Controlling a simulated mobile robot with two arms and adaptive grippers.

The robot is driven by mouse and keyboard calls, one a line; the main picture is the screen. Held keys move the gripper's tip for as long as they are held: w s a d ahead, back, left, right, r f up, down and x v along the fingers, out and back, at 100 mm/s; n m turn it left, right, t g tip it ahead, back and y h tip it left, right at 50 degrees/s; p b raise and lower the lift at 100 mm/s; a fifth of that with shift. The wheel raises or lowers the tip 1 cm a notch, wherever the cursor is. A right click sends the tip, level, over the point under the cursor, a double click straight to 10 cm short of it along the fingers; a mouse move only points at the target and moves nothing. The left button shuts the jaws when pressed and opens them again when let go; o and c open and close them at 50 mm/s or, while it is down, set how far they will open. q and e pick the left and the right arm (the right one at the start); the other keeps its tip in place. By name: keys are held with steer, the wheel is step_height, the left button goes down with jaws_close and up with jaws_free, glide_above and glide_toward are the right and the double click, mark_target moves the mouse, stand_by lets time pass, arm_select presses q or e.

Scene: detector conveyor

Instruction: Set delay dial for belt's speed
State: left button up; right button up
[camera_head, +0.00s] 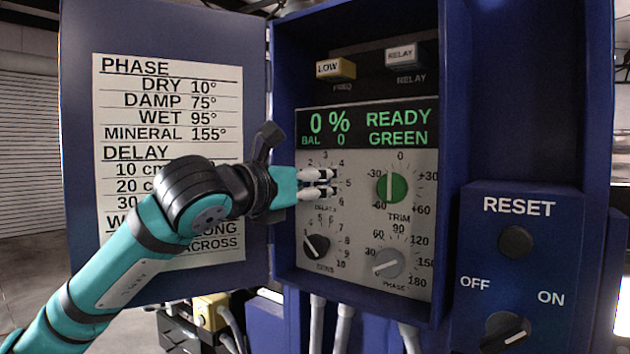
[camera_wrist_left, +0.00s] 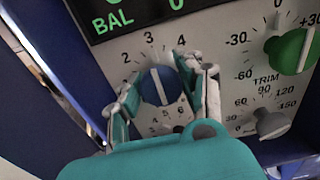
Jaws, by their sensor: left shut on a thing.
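The delay dial (camera_wrist_left: 158,86) is a round blue knob with a white pointer line, on the grey control panel (camera_head: 348,258). In the left wrist view its pointer is near the 3 on its scale. My left gripper (camera_wrist_left: 168,80) is shut on the blue dial, one finger on each side. In the head view the left gripper (camera_head: 322,182) reaches the panel from the left, and its fingers hide the dial. A phase and delay chart (camera_head: 168,150) is on the open door; my left arm covers part of its delay lines. My right gripper is not in view.
The green trim dial (camera_head: 393,188), grey phase dial (camera_head: 388,263) and black sens dial (camera_head: 316,247) are close by. The display (camera_head: 368,128) reads 0 %, BAL 0, READY GREEN. A reset box (camera_head: 515,242) with an off/on dial stands at the right.

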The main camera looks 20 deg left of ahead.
arm_select(q)
steer(key=shift+b, duration=0.35)
steer(key=n+b, duration=0.4)
steer(key=b, duration=0.1)
steer(key=n+b, duration=0.3)
steer(key=b, duration=0.2)
steer(key=shift+a+f+n, duration=0.1)
steer(key=shift+f+n, duration=0.1)
steer(key=shift+n, duration=0.2)
steer(key=n+b, duration=0.2)
steer(key=shift+n, duration=0.3)
steer(key=shift+r+n+b, duration=0.1)
steer(key=shift+n+b, duration=0.85)
steer(key=shift+n, duration=0.45)
steer(key=o, duration=1.2)
steer(key=shift+a, duration=0.15)
steer(key=shift+c, duration=0.2)
steer(key=v, duration=1.2)
